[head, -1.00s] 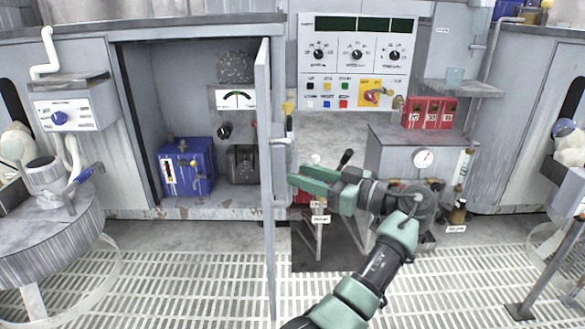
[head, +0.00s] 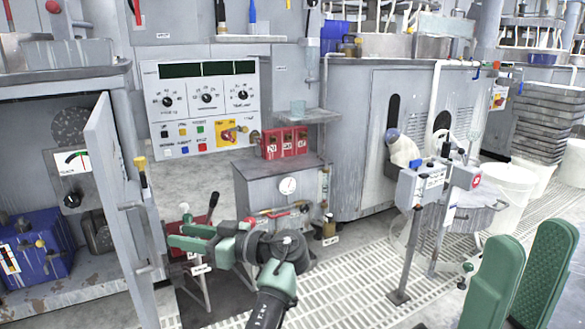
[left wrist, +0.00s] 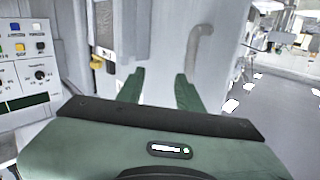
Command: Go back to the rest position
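My left gripper (head: 178,236) is in the lower left of the head view, in front of the open cabinet door (head: 112,165). Its two green fingers are apart with nothing between them. The left wrist view also shows the left gripper (left wrist: 160,82) open and empty, facing a plain grey surface. My right gripper (head: 522,270) shows at the lower right of the head view. Its two green fingers are apart, with only floor seen between them.
A post-mounted control box (head: 422,185) stands between the arms. The open door's edge is close to the left gripper.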

